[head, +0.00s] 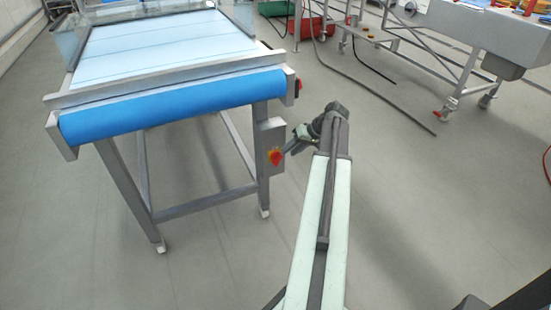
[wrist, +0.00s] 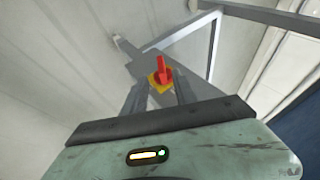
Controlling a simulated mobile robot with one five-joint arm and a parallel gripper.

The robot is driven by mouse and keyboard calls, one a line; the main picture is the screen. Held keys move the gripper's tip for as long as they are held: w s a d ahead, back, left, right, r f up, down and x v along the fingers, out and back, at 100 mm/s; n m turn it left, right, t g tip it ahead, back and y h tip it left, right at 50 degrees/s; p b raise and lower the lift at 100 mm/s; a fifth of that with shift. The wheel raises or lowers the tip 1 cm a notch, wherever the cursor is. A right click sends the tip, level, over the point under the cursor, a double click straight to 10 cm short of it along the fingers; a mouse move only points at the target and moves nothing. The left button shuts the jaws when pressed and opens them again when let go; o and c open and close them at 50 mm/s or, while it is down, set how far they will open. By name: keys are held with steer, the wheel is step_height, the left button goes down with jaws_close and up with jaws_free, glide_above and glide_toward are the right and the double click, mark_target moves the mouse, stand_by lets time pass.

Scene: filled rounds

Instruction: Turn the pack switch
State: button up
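The pack switch (head: 275,157) is a red handle on a yellow plate. It sits on a grey box (head: 270,135) on the right side of the conveyor's frame. In the wrist view the red handle (wrist: 161,68) points nearly straight up in the picture, slightly tilted. My gripper (head: 291,147) is close to the switch from the right. In the wrist view its two fingers (wrist: 160,88) stand apart, one at each side of the yellow plate, with nothing held. I cannot tell whether they touch the switch.
The conveyor with a blue roller (head: 170,105) stands at the left on metal legs. A small dark box with a red button (head: 297,87) is above the switch. Another metal table (head: 480,35) stands at the back right. Cables lie on the floor; the floor in front is clear.

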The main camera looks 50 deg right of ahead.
mark_target(281, 157)
steer(key=b+x, duration=0.6)
steer(key=x, duration=0.2)
steer(key=shift+r, duration=0.15)
jaws_close()
